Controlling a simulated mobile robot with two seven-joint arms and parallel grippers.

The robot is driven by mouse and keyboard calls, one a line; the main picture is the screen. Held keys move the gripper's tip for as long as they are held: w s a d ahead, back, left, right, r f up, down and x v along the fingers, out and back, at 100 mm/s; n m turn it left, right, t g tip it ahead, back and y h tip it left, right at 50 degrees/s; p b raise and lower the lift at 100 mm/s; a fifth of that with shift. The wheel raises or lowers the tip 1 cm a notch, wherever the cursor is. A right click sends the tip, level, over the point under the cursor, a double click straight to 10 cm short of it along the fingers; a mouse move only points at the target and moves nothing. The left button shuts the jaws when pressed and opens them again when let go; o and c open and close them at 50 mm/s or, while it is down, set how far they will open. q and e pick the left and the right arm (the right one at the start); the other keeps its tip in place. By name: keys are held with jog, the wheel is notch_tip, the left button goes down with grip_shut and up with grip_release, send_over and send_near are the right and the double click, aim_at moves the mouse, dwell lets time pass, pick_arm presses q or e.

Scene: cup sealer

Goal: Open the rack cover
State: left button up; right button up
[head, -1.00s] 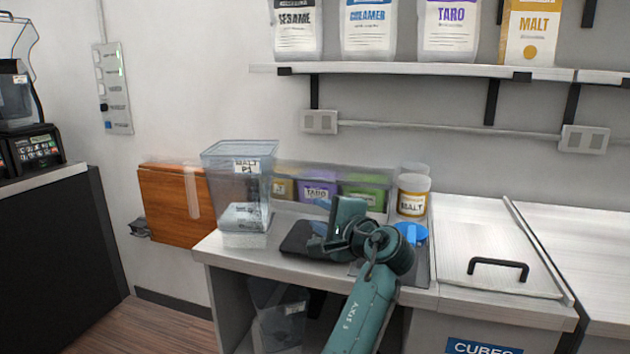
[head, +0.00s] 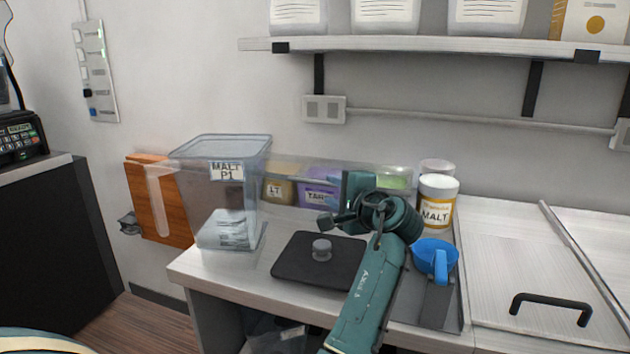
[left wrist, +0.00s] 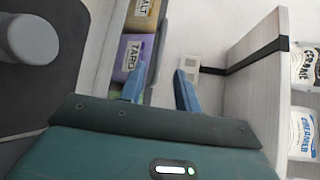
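The rack (head: 282,190) is a long, low container along the back wall, with several labelled packs behind a clear cover (head: 340,163). The cover appears to lie over the packs; its exact angle is hard to tell. My left gripper (head: 343,190) is in front of the rack's right half and hides part of it. In the left wrist view, my left gripper's blue fingers (left wrist: 160,88) are apart with nothing clearly between them. The rack's packs (left wrist: 136,50) show just beyond the left finger. Contact with the cover cannot be told. My right gripper is out of view.
A clear bin labelled MALT P1 (head: 235,190) stands left of the rack. A black lid with a grey knob (head: 300,270) lies in front. A MALT jar (head: 437,203) and blue scoop (head: 436,257) stand to the right. A shelf (head: 420,44) runs above.

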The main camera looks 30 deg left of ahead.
aim_at(316, 184)
pick_arm(q)
jog(key=x, duration=0.9)
jog(key=shift+w+a+f+p, duration=0.1)
jog(key=shift+w+a+p, duration=0.05)
jog(key=shift+a+p, duration=0.15)
jog(key=shift+c, duration=0.3)
grip_shut()
